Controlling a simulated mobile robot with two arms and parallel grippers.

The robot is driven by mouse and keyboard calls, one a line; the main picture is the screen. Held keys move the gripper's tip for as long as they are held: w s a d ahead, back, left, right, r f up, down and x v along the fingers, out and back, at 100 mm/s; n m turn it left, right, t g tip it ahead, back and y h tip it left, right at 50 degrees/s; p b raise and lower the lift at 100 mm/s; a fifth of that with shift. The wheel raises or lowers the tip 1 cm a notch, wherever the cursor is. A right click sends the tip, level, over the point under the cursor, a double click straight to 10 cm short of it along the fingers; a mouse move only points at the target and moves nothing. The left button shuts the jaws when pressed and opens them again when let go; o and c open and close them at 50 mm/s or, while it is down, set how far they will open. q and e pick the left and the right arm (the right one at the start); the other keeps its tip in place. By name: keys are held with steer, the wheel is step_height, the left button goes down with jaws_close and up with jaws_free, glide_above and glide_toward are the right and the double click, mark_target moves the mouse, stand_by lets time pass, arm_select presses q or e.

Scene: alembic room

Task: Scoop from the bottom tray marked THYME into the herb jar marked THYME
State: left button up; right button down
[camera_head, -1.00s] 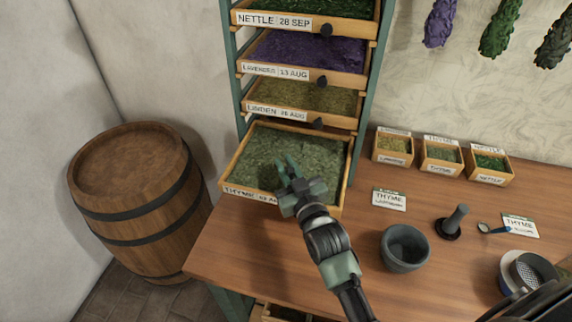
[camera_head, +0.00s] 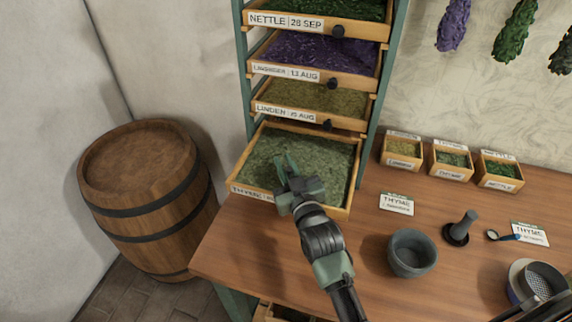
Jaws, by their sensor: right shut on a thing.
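The bottom tray (camera_head: 238,170), with a THYME label on its front, sits pulled out and holds grey-green herb. My right gripper (camera_head: 285,160) is over the front part of this tray, its teal fingers above or at the herb. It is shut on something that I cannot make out. Its wrist covers part of the tray's front edge and label. I cannot pick out a herb jar marked THYME. A small open wooden box (camera_head: 453,173) labelled THYME stands on the table to the right. My left gripper is not in view.
Nettle, lavender and linden trays (camera_head: 285,108) are stacked above. A dark mortar (camera_head: 413,262), a pestle (camera_head: 461,228), a small spoon (camera_head: 503,237), THYME cards (camera_head: 396,204) and a sieve (camera_head: 538,280) are on the table. A barrel (camera_head: 145,215) stands left.

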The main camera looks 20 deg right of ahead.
step_height(320, 180, up, 6)
steer(key=p, duration=0.5)
steer(key=shift+p, duration=0.3)
